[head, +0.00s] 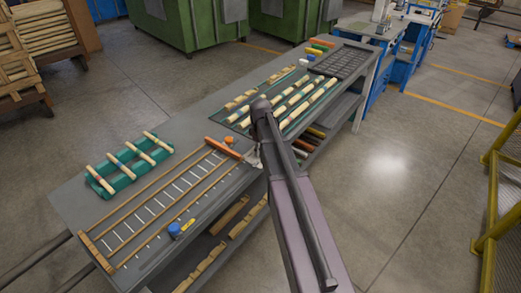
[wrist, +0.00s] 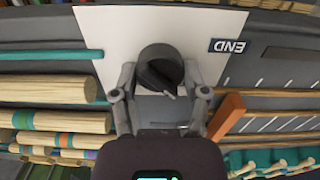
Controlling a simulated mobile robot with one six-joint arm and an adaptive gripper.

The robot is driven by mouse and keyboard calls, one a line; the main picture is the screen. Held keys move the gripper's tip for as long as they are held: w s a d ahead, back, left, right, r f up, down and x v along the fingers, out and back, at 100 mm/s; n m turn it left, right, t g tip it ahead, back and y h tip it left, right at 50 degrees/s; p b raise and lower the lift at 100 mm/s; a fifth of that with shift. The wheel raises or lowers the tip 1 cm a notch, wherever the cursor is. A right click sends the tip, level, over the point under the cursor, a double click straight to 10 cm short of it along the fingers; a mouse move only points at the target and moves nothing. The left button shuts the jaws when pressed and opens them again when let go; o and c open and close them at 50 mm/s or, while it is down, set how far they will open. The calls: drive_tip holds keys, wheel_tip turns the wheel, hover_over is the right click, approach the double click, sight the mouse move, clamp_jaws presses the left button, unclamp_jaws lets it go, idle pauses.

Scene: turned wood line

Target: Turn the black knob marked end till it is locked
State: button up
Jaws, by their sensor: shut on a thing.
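The black knob (wrist: 158,62) stands on a white plate (wrist: 115,35) in the wrist view. A dark label (wrist: 229,47) reading END, upside down in this view, lies on the plate to the right of the knob. A pale pointer mark shows on the knob's face, towards the lower right. My gripper (wrist: 159,78) has one finger on each side of the knob and is shut on it. In the head view my arm hides the knob; only a bit of the white plate (head: 253,155) shows beside it.
An orange bar (wrist: 228,115) lies close to my right finger; wooden rods (wrist: 50,90) lie to the left.

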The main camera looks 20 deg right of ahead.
drive_tip(key=shift+m, duration=0.3)
drive_tip(key=m, duration=0.3)
drive_tip(key=shift+m, duration=0.3)
drive_tip(key=m, duration=0.4)
drive_tip(key=shift+s+m, duration=0.1)
drive_tip(key=shift+m, duration=0.2)
drive_tip(key=m, duration=0.8)
drive_tip(key=shift+m, duration=0.3)
drive_tip(key=o, duration=1.1)
drive_tip(key=shift+o, duration=0.2)
